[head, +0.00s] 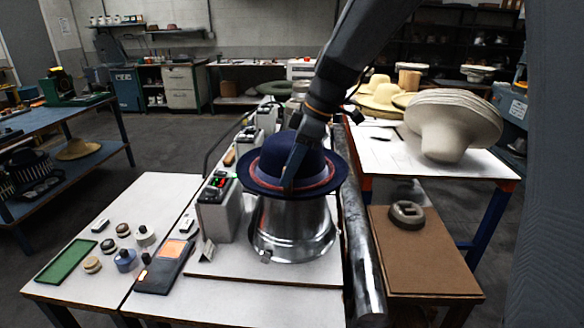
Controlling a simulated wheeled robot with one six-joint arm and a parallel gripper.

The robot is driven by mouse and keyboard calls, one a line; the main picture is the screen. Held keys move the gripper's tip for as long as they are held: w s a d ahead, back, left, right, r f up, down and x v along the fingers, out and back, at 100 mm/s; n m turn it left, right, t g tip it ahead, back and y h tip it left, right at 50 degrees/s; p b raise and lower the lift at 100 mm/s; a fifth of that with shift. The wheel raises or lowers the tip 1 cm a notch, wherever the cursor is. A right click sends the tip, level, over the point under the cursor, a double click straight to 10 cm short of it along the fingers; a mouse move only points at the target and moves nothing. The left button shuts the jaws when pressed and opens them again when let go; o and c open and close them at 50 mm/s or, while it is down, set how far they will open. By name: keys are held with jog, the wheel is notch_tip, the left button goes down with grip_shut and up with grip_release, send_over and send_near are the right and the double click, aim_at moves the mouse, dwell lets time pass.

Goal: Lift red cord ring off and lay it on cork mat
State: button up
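A dark blue hat (285,152) sits brim-down on a shiny metal block (292,232). The red cord ring (263,186) shows as a red arc on the brim, around the crown. My gripper (289,182) reaches down from above, in front of the crown, with its tip at the front of the ring. Whether its fingers are apart or closed on the cord is too small and dark to tell. A brown, cork-like mat (430,265) lies at the right, apart from the hat, with a grey metal weight (407,213) at its back edge.
A grey pipe-like bar (362,250) stands between the block and the brown mat. A control box (218,212) is left of the block. Small jars, a green tray (66,260) and a dark device (165,266) lie on the left table. Pale hat bodies (450,122) are stacked behind right.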

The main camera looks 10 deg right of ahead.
jog(key=shift+x, duration=0.8)
jog(key=shift+c, duration=0.4)
grip_shut()
jog(key=shift+r, duration=0.15)
notch_tip(320, 180, up, 10)
jog(key=shift+f+b, duration=0.1)
jog(key=shift+b, duration=0.85)
notch_tip(320, 180, up, 12)
jog(key=p, duration=0.8)
jog(key=shift+d, duration=0.1)
